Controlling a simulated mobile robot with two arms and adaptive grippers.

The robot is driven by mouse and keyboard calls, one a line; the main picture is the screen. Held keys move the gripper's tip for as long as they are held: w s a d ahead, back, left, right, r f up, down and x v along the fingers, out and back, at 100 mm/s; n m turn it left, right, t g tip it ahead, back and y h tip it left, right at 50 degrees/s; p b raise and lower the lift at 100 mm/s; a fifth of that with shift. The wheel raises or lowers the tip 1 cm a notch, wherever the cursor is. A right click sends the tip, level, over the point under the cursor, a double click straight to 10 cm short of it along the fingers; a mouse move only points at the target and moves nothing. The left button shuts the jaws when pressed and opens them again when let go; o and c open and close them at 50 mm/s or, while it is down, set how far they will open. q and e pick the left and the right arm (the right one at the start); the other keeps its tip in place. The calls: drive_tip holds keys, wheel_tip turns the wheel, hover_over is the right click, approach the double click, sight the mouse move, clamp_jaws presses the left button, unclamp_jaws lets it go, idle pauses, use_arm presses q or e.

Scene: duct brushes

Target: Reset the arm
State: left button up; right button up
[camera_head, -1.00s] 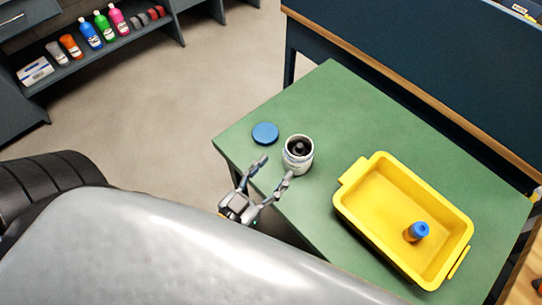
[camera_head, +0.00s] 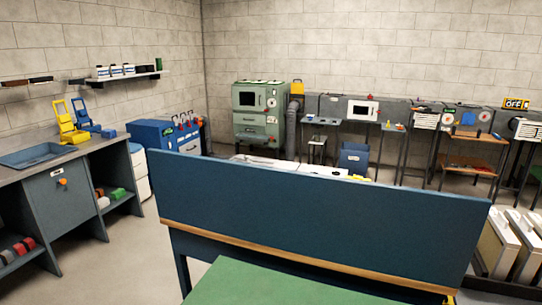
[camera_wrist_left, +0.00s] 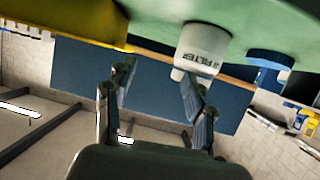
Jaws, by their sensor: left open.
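My left gripper (camera_wrist_left: 156,84) is open and empty in the left wrist view, which looks tilted, with the green table at the top. A white jar with a "FILTER" label (camera_wrist_left: 204,46) is just beyond the fingertips, near the right-hand finger; I cannot tell whether they touch. In the head view, only the far part of the green table (camera_head: 270,285) shows, and neither gripper is visible.
A dark blue panel with a wooden edge (camera_head: 310,220) stands behind the table. A counter with a sink (camera_head: 40,152) is at the left. A green cabinet (camera_head: 258,115) and several benches line the back wall.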

use_arm(q)
drive_tip(key=s+a+f+g+y, duration=0.1)
drive_tip(key=g, duration=0.1)
drive_tip(key=s+a+f+g+y, duration=0.1)
drive_tip(key=a+f+g, duration=0.1)
drive_tip(key=shift+s+f+g, duration=0.1)
drive_tip(key=shift+s+g, duration=0.15)
drive_tip(key=shift+g, duration=0.05)
drive_tip(key=s+a+f+n+g+y, duration=0.1)
drive_tip(key=s+a+n+g+y, duration=0.25)
drive_tip(key=s+a, duration=0.3)
wheel_tip(320, 180, down, 26)
drive_tip(key=m+g, duration=0.1)
drive_tip(key=g, duration=0.1)
drive_tip(key=s+a+f+g, duration=0.1)
drive_tip(key=s+a+f, duration=0.2)
drive_tip(key=s+f, duration=1.3)
drive_tip(key=shift+s, duration=0.75)
